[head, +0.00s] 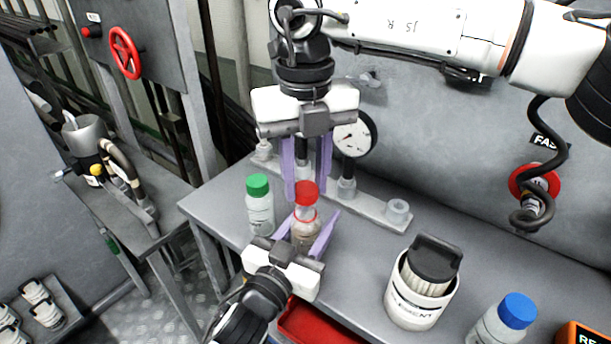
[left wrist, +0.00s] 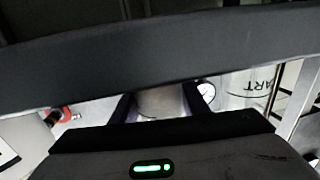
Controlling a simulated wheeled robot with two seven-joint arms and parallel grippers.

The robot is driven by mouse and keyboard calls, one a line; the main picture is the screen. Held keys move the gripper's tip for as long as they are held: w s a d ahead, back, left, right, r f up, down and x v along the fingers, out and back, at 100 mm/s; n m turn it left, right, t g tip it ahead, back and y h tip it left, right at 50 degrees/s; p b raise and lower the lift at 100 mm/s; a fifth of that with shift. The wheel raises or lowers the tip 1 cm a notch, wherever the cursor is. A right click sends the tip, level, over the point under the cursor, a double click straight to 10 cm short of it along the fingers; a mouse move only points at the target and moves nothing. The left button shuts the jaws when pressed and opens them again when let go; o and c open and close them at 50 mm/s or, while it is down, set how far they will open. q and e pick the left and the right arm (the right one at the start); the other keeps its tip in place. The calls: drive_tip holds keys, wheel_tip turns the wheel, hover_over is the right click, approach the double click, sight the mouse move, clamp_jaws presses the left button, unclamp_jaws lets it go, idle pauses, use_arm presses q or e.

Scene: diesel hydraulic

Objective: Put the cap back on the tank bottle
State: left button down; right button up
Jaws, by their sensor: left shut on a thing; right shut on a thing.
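The tank bottle (head: 304,237), clear with brownish contents and a red ring at its shoulder, stands upright near the bench's front edge. My left gripper (head: 308,229) is shut around its body from the front. In the left wrist view a pale, blurred bottle body (left wrist: 160,103) shows between the dark fingers. The red cap (head: 306,190) is directly above the bottle's neck, roughly in line with it. My right gripper (head: 306,190) points down from above and is shut on the cap. I cannot tell whether cap and neck touch.
A green-capped bottle (head: 259,205) stands close at the left. A gauge (head: 355,135) and a grey rail with cups (head: 397,212) are behind. A white element canister (head: 422,285) and a blue-capped bottle (head: 503,322) stand at the right. A red tray (head: 318,325) is below the front edge.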

sight(306, 188)
drive_tip(key=shift+f, duration=0.9)
drive_tip(key=shift+f, duration=0.55)
drive_tip(key=m, duration=1.7)
drive_tip(key=shift+m, duration=0.4)
drive_tip(key=m, duration=0.8)
